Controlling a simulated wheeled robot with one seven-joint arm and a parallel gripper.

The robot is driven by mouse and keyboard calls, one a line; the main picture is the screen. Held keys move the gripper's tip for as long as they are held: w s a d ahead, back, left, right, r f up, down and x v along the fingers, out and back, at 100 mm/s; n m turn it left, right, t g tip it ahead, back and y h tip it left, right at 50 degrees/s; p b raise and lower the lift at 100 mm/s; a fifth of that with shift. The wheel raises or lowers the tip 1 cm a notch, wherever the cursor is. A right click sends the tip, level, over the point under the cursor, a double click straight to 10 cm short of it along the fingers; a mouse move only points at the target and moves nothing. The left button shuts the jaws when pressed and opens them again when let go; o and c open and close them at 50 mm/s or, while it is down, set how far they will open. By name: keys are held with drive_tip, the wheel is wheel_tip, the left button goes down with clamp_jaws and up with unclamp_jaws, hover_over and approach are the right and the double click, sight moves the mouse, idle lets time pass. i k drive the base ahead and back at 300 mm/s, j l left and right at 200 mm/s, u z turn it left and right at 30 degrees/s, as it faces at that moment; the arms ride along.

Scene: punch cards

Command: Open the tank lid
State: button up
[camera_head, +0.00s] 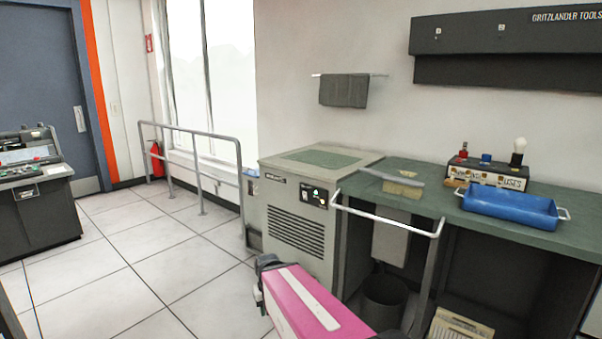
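The tank appears to be the beige cabinet (296,215) left of the workbench, with a vent grille and a small dark control panel (313,195) on its front. Its flat lid (368,159), beige with a green centre panel, lies level on top and looks closed. No handle on the lid can be made out. My pink arm link with a white stripe shows at the bottom centre, in front of and below the cabinet, with dark joint parts at its far end. My gripper's fingers are not visible, and the arm is apart from the lid.
A white rail (390,216) stands before the workbench (425,192). The bench holds a blue tray (510,208), a fuse box (490,175) and a sponge-like block (403,190). A grey railing (200,150) and console (36,190) stand left. The tiled floor between is clear.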

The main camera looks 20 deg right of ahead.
sight(253, 172)
drive_tip(key=i+j+z, duration=0.1)
drive_tip(key=z, duration=0.55)
drive_tip(key=i+j+z, duration=0.3)
drive_tip(key=j, duration=0.3)
drive_tip(key=i+j+z, duration=0.3)
drive_tip(key=j, duration=0.45)
drive_tip(key=i, duration=0.1)
